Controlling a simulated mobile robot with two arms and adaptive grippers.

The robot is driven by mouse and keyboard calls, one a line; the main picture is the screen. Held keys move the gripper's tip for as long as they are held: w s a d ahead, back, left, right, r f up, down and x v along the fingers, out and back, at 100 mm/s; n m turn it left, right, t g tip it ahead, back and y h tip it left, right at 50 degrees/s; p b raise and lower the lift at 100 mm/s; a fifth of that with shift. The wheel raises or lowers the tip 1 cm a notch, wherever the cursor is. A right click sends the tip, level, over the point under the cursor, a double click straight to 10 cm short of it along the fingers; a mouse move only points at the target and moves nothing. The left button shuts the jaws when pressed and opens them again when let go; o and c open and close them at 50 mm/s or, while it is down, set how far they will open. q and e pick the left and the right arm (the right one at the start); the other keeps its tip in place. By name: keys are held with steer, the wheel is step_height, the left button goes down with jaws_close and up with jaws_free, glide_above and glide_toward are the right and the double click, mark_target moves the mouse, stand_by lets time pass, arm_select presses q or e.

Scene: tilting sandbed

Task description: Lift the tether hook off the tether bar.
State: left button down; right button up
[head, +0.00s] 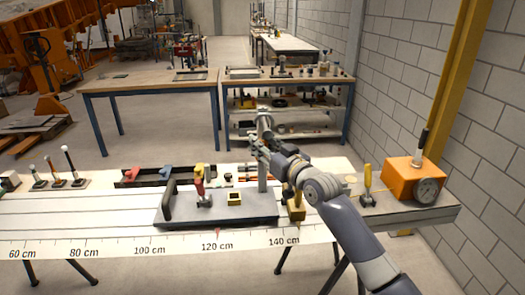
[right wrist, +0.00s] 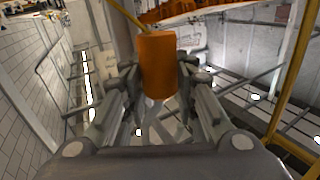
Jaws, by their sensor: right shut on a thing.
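My right arm comes in from the lower right of the head view, and its gripper (head: 262,146) is above the grey plate beside a grey upright post. In the right wrist view the gripper (right wrist: 158,85) is shut on an orange cylinder (right wrist: 158,66), seemingly the tether hook's handle. A thin yellow line runs from its top to the upper left. The hook end is hidden, and I cannot tell whether it touches a bar. I cannot pick out the tether bar with certainty; the grey post (head: 262,176) stands just below my gripper. My left gripper is not in view.
The grey plate (head: 235,213) carries a red-and-yellow clamp (head: 199,178) and a small yellow block (head: 234,198). A yellow clamp (head: 367,178) and an orange gauge box (head: 405,182) stand right of my arm. The white scaled bed (head: 110,218) is mostly clear at left.

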steer(key=s+d+r+p, duration=0.1)
steer(key=s, duration=0.7)
steer(key=s+r+p, duration=0.1)
steer(key=s+r, duration=0.1)
steer(key=s, duration=0.7)
steer(key=shift+s+d+r, duration=0.25)
steer(key=shift+d, duration=0.1)
steer(key=shift+d, duration=0.1)
stand_by(0.4)
steer(key=d, duration=0.6)
steer(key=shift+w+d+p, duration=0.3)
steer(key=shift+d+p, duration=0.1)
stand_by(0.5)
